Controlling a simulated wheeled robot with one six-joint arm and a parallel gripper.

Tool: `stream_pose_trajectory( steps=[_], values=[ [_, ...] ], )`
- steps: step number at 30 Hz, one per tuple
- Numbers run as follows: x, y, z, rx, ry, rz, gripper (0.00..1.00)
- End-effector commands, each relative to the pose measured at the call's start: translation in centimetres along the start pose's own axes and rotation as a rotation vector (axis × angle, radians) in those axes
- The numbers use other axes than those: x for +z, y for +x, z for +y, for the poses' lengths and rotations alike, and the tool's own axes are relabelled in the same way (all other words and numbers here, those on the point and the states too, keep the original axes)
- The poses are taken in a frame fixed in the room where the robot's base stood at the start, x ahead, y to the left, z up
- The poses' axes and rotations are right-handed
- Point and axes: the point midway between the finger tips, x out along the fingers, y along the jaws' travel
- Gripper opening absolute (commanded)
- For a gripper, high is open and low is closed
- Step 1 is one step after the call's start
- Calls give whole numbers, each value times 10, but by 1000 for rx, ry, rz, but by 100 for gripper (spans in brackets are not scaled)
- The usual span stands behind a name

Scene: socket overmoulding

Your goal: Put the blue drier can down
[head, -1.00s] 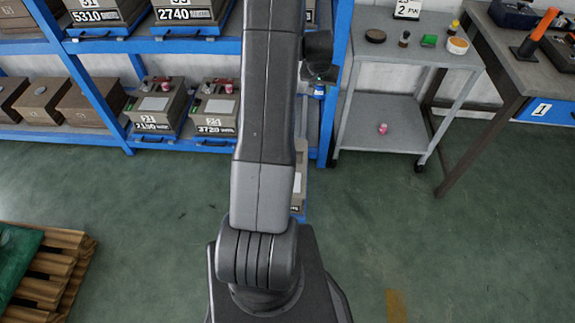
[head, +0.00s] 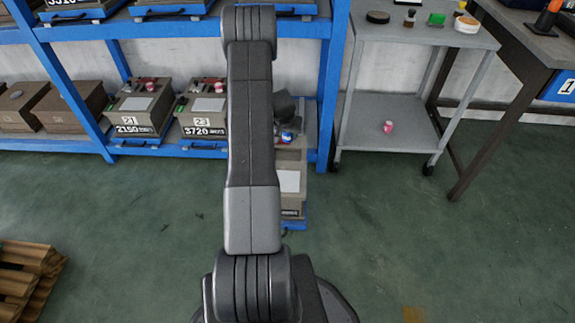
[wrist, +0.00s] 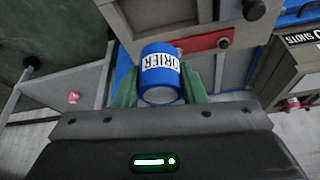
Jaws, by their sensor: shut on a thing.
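The blue drier can (wrist: 160,66), with a white label reading DRIER, sits between the two green fingers of my gripper (wrist: 160,84) in the wrist view. The gripper is shut on it. In the head view, a little of the blue can (head: 287,137) shows below the dark wrist, right of my arm. It is at or just above the top of a grey-brown box (head: 291,182); whether it touches is unclear. In the wrist view, the box (wrist: 220,20) lies just beyond the can, with a red part and a dark knob on it.
Boxes marked 2150 (head: 140,107) and 3720 (head: 203,107) stand on the lower level of the blue rack (head: 60,145) to the left. A grey cart (head: 375,120) with a pink item (head: 388,127) stands right of the rack.

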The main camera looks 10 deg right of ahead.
Motion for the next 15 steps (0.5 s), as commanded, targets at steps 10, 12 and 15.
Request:
stream_pose_trajectory(
  steps=[10,12,15],
  values=[
    [24,57,-2,-1,0,-1,14],
    [26,62,-1,-1,1,-1,14],
    [28,67,-2,-1,0,0,14]
  ],
)
